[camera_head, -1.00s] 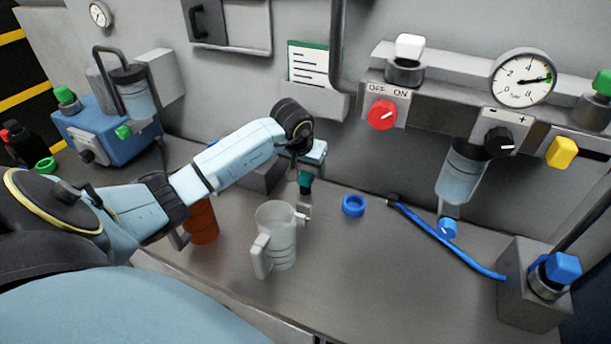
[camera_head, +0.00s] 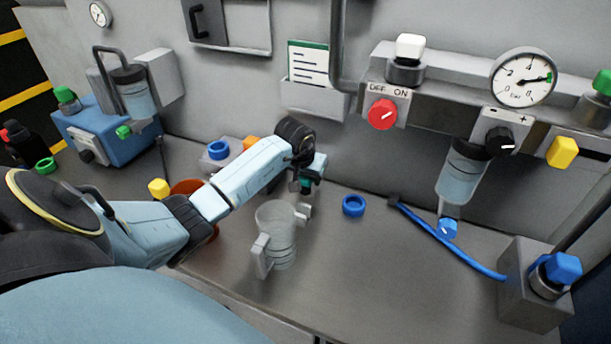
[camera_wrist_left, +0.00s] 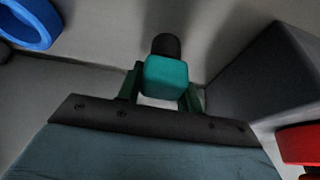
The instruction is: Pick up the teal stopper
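The teal stopper (camera_wrist_left: 166,75) has a squarish teal cap and a black round plug. In the head view my left gripper (camera_head: 312,181) is low over the bench, behind the clear jug, and largely covers the stopper. Contact between fingers and stopper is not clear. My right gripper is not in view.
A clear jug (camera_head: 277,240) stands just in front of the gripper. A blue ring (camera_head: 353,205) lies to its right, near a blue hose (camera_head: 450,245). An orange-red cup (camera_head: 187,186) is partly behind my left arm. The front right bench is clear.

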